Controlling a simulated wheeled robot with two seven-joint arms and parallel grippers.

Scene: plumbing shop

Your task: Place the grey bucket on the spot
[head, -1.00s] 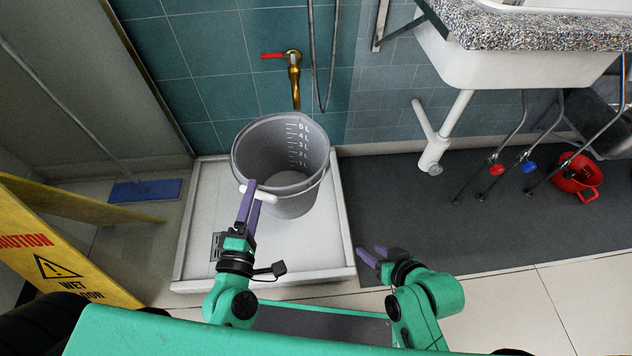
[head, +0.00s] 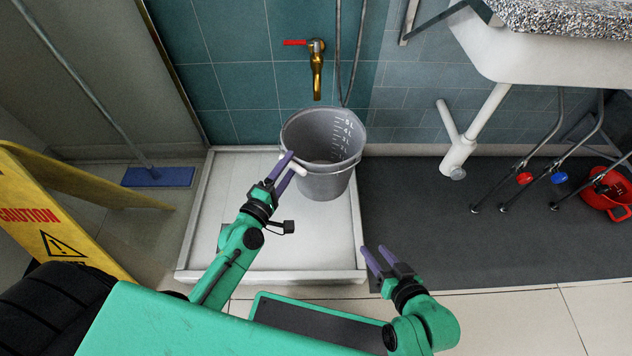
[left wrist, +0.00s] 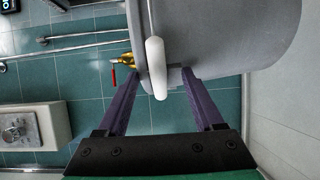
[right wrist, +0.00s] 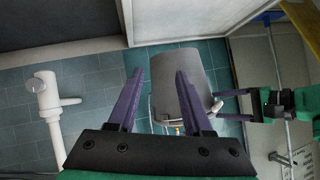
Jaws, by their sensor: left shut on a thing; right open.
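The grey bucket (head: 318,185) is upright, with litre marks inside, over the back right part of the white tray (head: 300,235) and below the brass tap (head: 317,75). I cannot tell whether its base touches the tray. My left gripper (head: 288,164) is shut on the bucket's white handle grip (left wrist: 156,60), at the near left of the rim. My right gripper (head: 376,258) is open and empty, in front of the tray's right edge. The right wrist view also shows the bucket (right wrist: 190,68). No separately marked spot is visible.
A yellow caution sign (head: 60,225) stands at the left, near a blue mop head (head: 158,177). A white sink (head: 540,55) with its drain pipe (head: 465,145) is at the right. A red bucket (head: 605,195) lies on the dark floor at the far right. A hose hangs beside the tap.

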